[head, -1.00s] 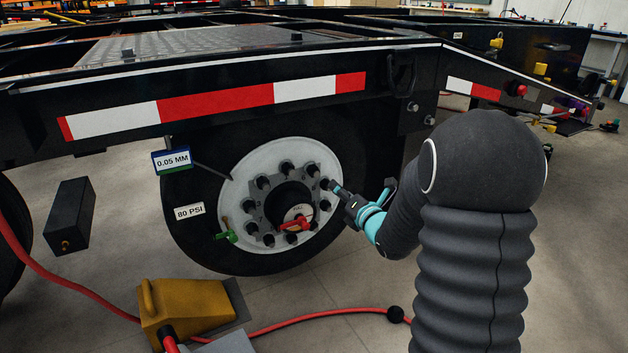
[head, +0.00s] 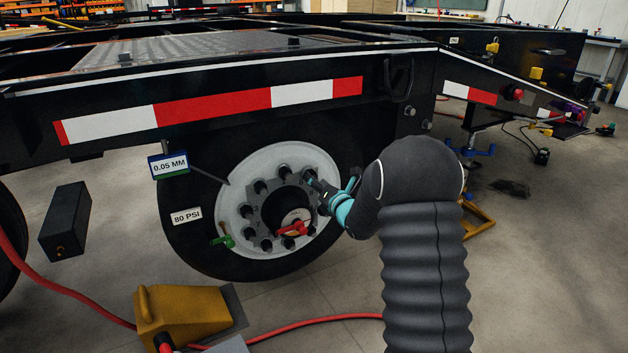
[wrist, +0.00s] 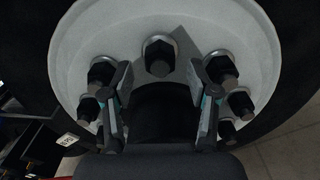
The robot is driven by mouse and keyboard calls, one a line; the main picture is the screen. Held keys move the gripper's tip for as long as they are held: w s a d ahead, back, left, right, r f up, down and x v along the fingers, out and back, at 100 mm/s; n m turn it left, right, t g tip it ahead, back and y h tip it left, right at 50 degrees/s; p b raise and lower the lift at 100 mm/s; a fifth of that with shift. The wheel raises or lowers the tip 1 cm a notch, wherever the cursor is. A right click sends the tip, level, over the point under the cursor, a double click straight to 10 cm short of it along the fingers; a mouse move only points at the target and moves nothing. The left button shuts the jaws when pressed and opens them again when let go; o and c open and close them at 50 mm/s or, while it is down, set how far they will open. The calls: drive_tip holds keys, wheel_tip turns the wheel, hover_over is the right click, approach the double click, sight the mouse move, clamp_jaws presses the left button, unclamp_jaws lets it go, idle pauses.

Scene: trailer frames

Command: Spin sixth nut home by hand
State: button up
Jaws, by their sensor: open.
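The white wheel disc (head: 236,205) carries a ring of dark nuts on studs around a black hub. My gripper (head: 314,185) is at the upper right of this ring, close to a nut there; the fingers partly hide the spot. In the wrist view my gripper (wrist: 161,88) has its two fingers spread with nothing held between them. One dark nut (wrist: 158,56) sits ahead, centred beyond the fingertips, with its stud end showing. Another nut (wrist: 102,71) shows beside the left finger and one (wrist: 221,70) beside the right finger. Whether the fingers touch these side nuts I cannot tell.
A red-handled part (head: 293,229) is at the hub, and a green clip (head: 223,236) is at the disc's lower left. The trailer frame (head: 220,104) overhangs the wheel. A yellow chock (head: 182,312) and a red hose (head: 318,322) lie on the floor in front.

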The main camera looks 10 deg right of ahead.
drive_tip(key=shift+x, duration=1)
clamp_jaws()
drive_tip(key=shift+m, duration=0.3)
